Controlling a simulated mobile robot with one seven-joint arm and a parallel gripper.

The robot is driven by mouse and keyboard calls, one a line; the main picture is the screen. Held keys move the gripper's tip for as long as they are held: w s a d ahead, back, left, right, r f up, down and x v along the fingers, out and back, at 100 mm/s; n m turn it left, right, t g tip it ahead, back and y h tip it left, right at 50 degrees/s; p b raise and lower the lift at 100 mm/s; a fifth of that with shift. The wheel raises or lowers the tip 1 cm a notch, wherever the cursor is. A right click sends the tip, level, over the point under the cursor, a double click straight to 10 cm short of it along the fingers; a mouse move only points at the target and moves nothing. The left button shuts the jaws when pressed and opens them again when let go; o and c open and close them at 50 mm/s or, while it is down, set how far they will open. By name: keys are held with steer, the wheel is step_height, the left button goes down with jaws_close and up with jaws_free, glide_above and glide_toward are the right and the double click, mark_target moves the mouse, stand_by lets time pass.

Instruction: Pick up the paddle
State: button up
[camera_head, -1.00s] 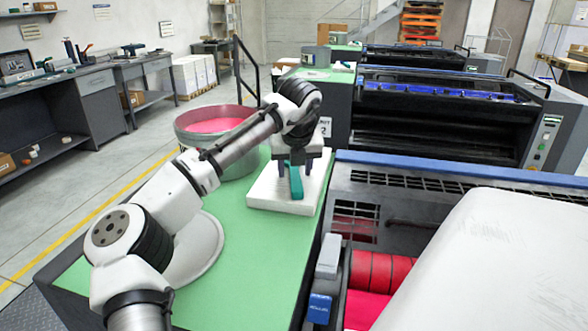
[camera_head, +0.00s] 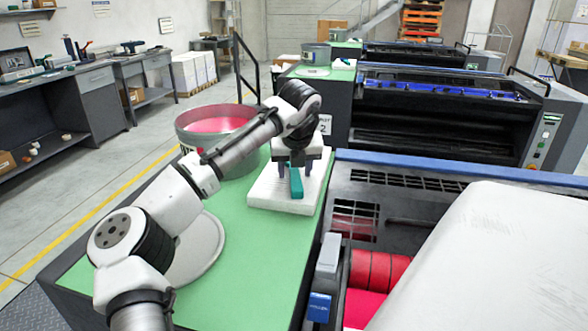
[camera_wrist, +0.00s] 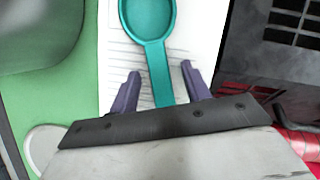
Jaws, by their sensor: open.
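The teal paddle (camera_wrist: 155,52) has a round, dished head and a straight handle. It lies over a white stack of paper (camera_head: 265,195) on the green counter. In the wrist view its handle runs between the two purple fingers of my gripper (camera_wrist: 158,85), with a gap on each side. In the head view my gripper (camera_head: 295,172) is above the stack, and the handle end of the paddle (camera_head: 296,184) shows in front of it; the head is hidden behind the arm. My gripper is open and holds nothing.
A large metal tub (camera_head: 213,125) of pink ink stands behind and left of the stack. The press with its grate (camera_head: 355,207) and red rollers (camera_head: 383,272) borders the counter on the right. The green counter (camera_head: 255,255) in front of the stack is clear.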

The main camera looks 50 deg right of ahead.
mark_target(295, 172)
stand_by(0.3)
jaws_close()
steer(key=shift+b, duration=0.75)
step_height(295, 172, up, 20)
steer(key=p, duration=0.1)
steer(key=shift+r+p, duration=0.25)
steer(key=shift+p, duration=0.05)
steer(key=c, duration=0.6)
jaws_free()
jaws_close()
